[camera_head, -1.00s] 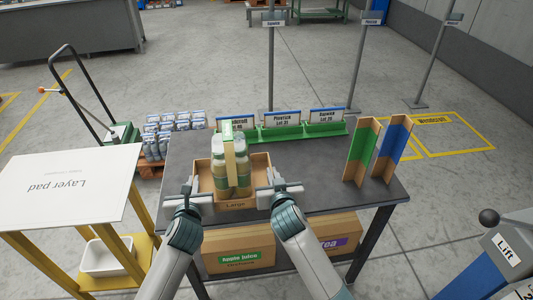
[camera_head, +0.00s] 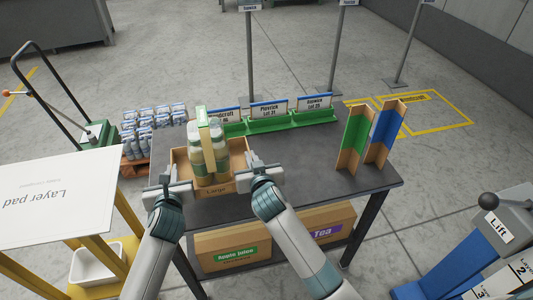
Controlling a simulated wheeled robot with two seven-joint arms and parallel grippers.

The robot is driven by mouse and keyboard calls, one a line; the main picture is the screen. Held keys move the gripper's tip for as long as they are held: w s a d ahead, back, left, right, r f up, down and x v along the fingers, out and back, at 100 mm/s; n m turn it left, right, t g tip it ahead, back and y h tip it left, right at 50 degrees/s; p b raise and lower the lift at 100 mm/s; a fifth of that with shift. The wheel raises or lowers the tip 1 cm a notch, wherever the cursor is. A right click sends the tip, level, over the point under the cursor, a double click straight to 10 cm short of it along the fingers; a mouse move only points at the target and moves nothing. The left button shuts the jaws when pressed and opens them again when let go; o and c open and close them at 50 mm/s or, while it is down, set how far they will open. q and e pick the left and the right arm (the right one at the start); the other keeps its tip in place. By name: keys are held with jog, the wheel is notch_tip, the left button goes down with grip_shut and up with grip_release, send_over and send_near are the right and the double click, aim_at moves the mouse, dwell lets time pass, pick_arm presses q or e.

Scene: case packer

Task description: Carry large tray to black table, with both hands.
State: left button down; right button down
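The large tray (camera_head: 216,191) is a brown open box marked "Large". It is on the black table (camera_head: 310,192), near its front left edge. Bottles with pale caps and green contents (camera_head: 208,155) stand in it, with a green and tan band or carrier over them. My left gripper (camera_head: 168,184) is at the tray's left wall. My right gripper (camera_head: 262,174) is at its right wall. The fingers are small and partly hidden, so I cannot tell whether they are closed on the walls.
A green rack with lot signs (camera_head: 268,118) is behind the tray. Green (camera_head: 355,142) and blue (camera_head: 387,135) corner boards stand to the right. A layer pad stand (camera_head: 55,205) is at left, a lift control (camera_head: 500,235) at right. The table's right middle is clear.

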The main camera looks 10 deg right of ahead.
jog(key=shift+r, duration=0.1)
